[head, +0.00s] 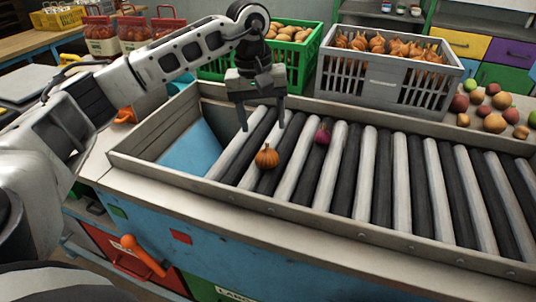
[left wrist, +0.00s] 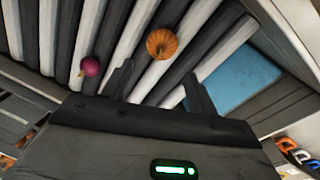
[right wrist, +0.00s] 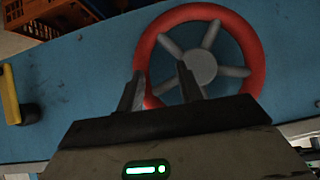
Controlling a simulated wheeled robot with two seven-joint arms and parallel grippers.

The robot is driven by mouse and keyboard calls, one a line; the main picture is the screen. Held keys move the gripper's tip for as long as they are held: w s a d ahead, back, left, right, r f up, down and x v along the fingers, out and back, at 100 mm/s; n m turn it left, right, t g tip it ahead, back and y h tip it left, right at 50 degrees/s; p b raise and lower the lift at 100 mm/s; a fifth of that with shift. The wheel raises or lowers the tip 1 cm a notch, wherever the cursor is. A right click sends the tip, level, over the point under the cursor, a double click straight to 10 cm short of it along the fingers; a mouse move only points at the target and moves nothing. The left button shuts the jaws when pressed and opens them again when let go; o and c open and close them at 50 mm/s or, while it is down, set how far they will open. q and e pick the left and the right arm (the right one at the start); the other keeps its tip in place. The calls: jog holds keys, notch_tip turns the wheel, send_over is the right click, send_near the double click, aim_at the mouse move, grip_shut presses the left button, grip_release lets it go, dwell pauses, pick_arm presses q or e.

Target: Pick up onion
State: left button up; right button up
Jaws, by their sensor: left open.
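A round, ribbed orange-brown onion (head: 267,157) rests on the black and white rollers. A smaller purple-red onion (head: 322,134) lies to its right and slightly farther back. My left gripper (head: 263,127) is open and empty above the rollers, its fingers pointing down just behind the orange-brown onion. In the left wrist view the orange-brown onion (left wrist: 161,43) is beyond the fingertips, and the purple-red one (left wrist: 90,65) is off to the left. My right gripper (right wrist: 160,72) is open and empty, facing a red wheel, and is outside the head view.
The roller bed has a raised grey rim (head: 330,222). Behind it stand a grey crate (head: 385,84) of onions and a green crate (head: 312,50) of potatoes. Loose round produce (head: 494,123) lies at the right. The red handwheel (right wrist: 257,50) is on a blue panel. Rollers on the right are clear.

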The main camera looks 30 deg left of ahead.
aim_at(266, 152)
pick_arm(q)
jog(key=f, duration=0.3)
jog(key=shift+w+d+f, duration=0.1)
jog(key=shift+d+f, duration=0.1)
jog(key=shift+f, duration=0.05)
jog(key=shift+d+f+p, duration=0.2)
jog(key=shift+f+p, duration=0.25)
jog(key=shift+f, duration=0.9)
jog(key=shift+d+f+p, duration=0.15)
jog(key=shift+f+p, duration=0.25)
jog(key=shift+f, duration=0.95)
jog(key=c, duration=0.7)
